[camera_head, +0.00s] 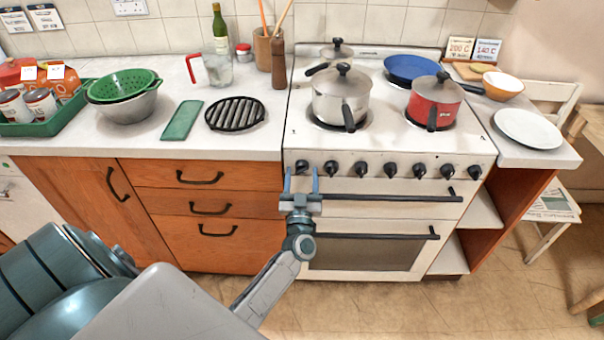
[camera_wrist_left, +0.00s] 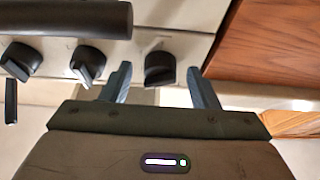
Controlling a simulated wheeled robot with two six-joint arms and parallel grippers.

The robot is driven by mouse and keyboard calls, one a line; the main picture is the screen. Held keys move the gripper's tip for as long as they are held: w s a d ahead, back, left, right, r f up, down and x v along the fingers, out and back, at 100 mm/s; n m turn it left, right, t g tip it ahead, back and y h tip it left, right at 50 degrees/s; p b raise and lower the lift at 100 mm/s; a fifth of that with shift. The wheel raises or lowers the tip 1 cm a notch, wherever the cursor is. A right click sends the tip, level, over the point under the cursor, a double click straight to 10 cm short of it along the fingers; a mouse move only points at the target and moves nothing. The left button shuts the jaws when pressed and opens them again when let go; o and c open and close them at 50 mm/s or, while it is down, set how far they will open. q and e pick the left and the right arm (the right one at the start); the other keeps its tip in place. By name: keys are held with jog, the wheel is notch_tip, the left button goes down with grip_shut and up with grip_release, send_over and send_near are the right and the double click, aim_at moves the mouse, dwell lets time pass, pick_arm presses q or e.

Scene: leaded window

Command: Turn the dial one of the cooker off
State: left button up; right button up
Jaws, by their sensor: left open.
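The white cooker (camera_head: 375,157) has a row of black dials along its front panel. The leftmost dial (camera_head: 301,167) sits by the cooker's left edge; its number cannot be read clearly. My left gripper (camera_head: 301,176) is in front of this dial, open, with its fingers pointing at the panel. My right gripper is not in view.
The neighbouring dial (camera_head: 330,169) is close on the right; it also shows in the left wrist view (camera_wrist_left: 88,62). An oven handle (camera_head: 395,197) runs below the dials. Wooden drawers (camera_head: 210,203) stand left. A steel pot (camera_head: 341,98) and red pot (camera_head: 434,103) stand on the hob.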

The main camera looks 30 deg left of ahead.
pick_arm(q)
jog(key=shift+w+a, duration=0.1)
jog(key=shift+w, duration=0.1)
jog(key=c, duration=1)
jog(key=shift+o, duration=0.2)
